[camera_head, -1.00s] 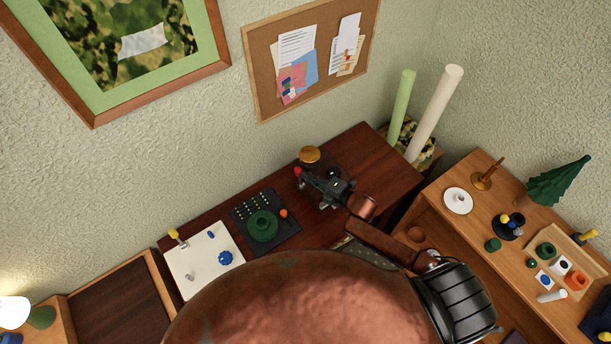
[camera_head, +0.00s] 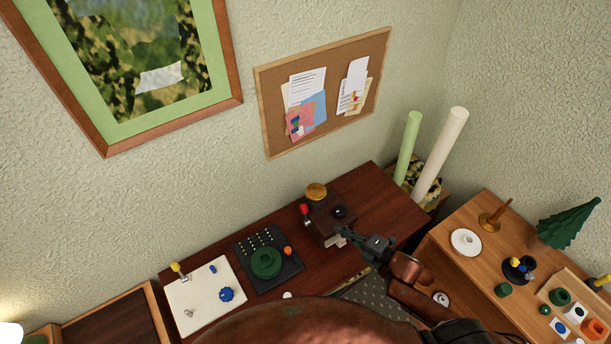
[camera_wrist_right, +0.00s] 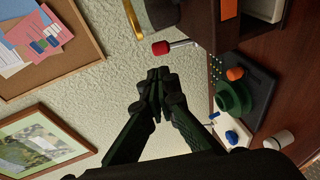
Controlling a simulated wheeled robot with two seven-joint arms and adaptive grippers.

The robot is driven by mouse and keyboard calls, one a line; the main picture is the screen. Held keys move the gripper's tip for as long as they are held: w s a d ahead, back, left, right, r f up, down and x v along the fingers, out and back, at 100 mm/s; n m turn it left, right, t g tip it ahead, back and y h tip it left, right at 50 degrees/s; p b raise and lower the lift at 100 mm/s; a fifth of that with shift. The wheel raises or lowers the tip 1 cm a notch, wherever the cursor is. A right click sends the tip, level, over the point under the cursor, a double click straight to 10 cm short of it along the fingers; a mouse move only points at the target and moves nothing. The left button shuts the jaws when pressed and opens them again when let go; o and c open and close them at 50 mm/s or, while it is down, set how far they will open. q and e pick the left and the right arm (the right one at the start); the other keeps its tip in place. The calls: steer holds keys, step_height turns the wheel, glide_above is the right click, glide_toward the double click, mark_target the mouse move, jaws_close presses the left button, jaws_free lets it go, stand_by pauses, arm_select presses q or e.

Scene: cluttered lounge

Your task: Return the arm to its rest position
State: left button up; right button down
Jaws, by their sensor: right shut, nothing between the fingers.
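My right gripper (camera_head: 347,233) is shut and empty. It is above the front part of the dark table, beside the near side of a dark box with a brass dome (camera_head: 316,191) and a red-knobbed lever (camera_head: 304,209). In the right wrist view my gripper (camera_wrist_right: 157,86) has its fingertips together against the pale wall, with the red knob (camera_wrist_right: 160,48) just beyond them. I cannot tell whether the fingers touch the box. My left gripper is not in view.
On the dark table (camera_head: 385,205) stand a black panel with a green dial (camera_head: 266,262) and a white board (camera_head: 201,299). A wooden side table (camera_head: 466,270) with small items is at right. Two tall tubes (camera_head: 440,152) stand behind. A pinboard (camera_head: 339,127) hangs on the wall.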

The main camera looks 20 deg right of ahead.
steer(key=shift+w, duration=0.1)
steer(key=s+d+f+m+g+h, duration=0.1)
steer(key=s+d+m+g+h, duration=0.15)
steer(key=s+m, duration=0.55)
steer(key=s+d+f+m+g+h, duration=0.15)
steer(key=s+m+g+h, duration=0.25)
steer(key=s+m, duration=0.4)
steer(key=s+d+f+m+g+h, duration=0.1)
steer(key=s+d+m+g+h, duration=0.2)
steer(key=s+m, duration=0.45)
step_height(320, 180, down, 36)
steer(key=s+a+g+y+b, duration=0.1)
steer(key=a+b, duration=0.1)
steer(key=b, duration=0.5)
steer(key=s+f+n+g+b, duration=0.1)
steer(key=s+f+b, duration=0.4)
steer(key=s+f, duration=1.5)
step_height(320, 180, down, 4)
steer(key=shift+f+g+b, duration=0.15)
steer(key=shift+g+b, duration=0.2)
